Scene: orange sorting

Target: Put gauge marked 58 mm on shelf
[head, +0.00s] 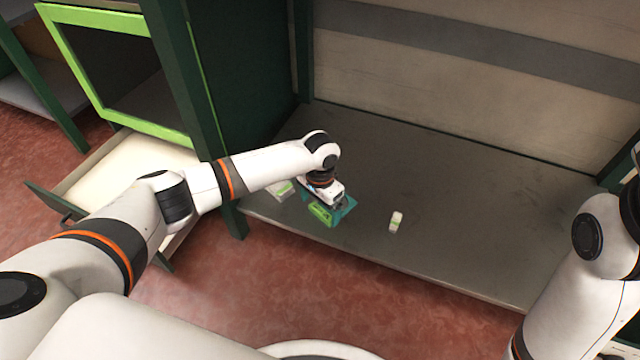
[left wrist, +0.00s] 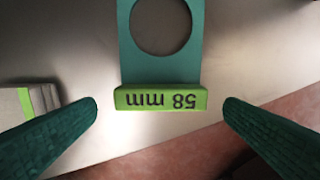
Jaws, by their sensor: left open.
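The gauge marked 58 mm (left wrist: 160,98) is a flat teal plate with a round hole and a bright green block at its near end; its lettering appears upside down in the left wrist view. In the head view the gauge (head: 320,214) lies on a grey surface, partly hidden under my left gripper (head: 329,201). My left gripper is open, its dark green fingers on either side of the green block with gaps on both sides. My right arm shows at the right edge of the head view, but its gripper is out of frame.
A grey and green box (head: 281,190) lies just left of the gauge. A small white and green item (head: 396,222) stands to its right. The grey surface (head: 480,220) is clear further right. At left are an open drawer (head: 130,165) and a green-framed cabinet (head: 100,100).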

